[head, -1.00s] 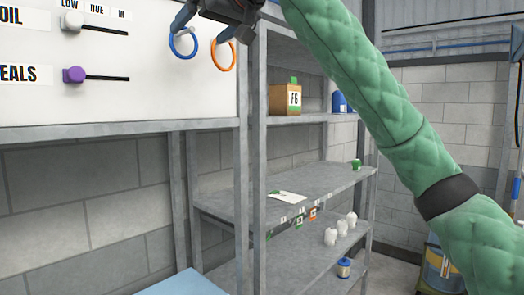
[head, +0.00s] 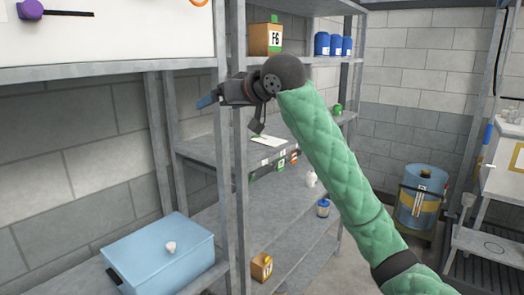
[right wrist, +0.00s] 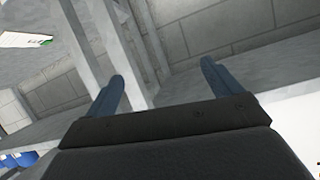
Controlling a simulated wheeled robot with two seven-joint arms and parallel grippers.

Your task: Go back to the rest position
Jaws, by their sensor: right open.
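My right gripper (head: 207,101) is in front of the shelf unit's upright in the head view, with its blue fingers pointing left. Its green-sleeved arm comes up from the lower right. In the right wrist view its two blue fingers (right wrist: 160,88) stand wide apart with nothing between them. My left gripper is in neither current view.
A grey shelf unit (head: 205,147) stands close behind the right gripper. It holds a box marked F6 (head: 265,38), blue containers (head: 322,44) and a small orange box (head: 262,267). A light blue case (head: 165,255) is at lower left. A blue drum (head: 422,195) stands at right.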

